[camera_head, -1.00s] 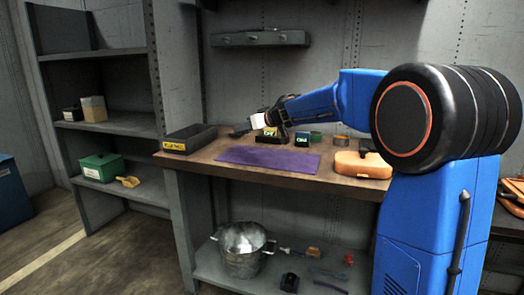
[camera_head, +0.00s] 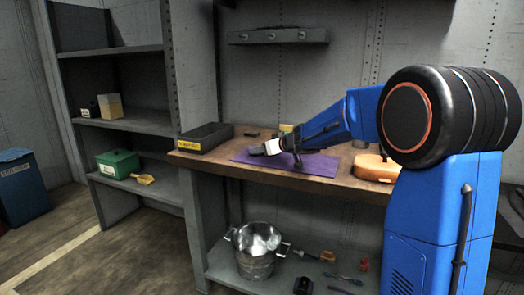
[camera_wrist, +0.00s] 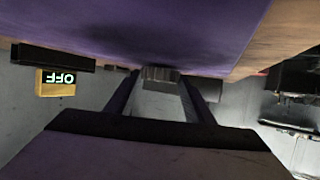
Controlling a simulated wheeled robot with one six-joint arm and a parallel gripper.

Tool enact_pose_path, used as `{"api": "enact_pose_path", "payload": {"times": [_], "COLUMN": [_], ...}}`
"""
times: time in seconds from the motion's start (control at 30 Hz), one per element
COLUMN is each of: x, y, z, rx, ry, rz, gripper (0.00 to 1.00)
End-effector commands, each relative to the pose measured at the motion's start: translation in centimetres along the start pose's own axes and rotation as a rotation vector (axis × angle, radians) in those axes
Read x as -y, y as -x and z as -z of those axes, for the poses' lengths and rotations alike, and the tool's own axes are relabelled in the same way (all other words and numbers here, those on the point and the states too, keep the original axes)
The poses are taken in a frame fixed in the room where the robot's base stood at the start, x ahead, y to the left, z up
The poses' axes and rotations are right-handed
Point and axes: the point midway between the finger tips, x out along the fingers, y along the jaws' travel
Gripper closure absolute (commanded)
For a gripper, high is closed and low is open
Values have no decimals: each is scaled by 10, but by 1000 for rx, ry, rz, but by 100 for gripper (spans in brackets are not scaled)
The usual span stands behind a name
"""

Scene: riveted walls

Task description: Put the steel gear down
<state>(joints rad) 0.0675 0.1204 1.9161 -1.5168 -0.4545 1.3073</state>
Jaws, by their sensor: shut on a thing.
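My gripper (camera_head: 258,150) is low over the purple mat (camera_head: 312,166) on the workbench, reaching in from the right. In the wrist view my gripper (camera_wrist: 160,82) is shut on the steel gear (camera_wrist: 160,73), a small grey piece between the two dark fingers. The purple mat (camera_wrist: 150,28) fills the top of the wrist view, close to the gear. I cannot tell whether the gear touches the mat. In the head view the gear is too small and dark to make out.
A dark open bin (camera_head: 205,138) with a yellow label stands left of the mat. An orange case (camera_head: 375,168) is to the right. A yellow block with an OFF display (camera_wrist: 56,83) shows in the wrist view. A metal bucket (camera_head: 257,262) stands on the lower shelf.

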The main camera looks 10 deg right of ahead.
Motion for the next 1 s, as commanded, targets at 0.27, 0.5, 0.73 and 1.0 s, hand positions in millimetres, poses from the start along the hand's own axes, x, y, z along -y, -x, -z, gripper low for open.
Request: {"api": "enact_pose_path", "payload": {"times": [0.27,0.5,0.73,1.0], "x": [0,0,0,0], "y": [-1,-2,-2,11], "z": [-2,-5,-5,-2], "rx": [-2,-1,-1,-2], "ry": [1,1,1,1], "rz": [0,0,0,-1], "gripper": [100,35,33,33]}}
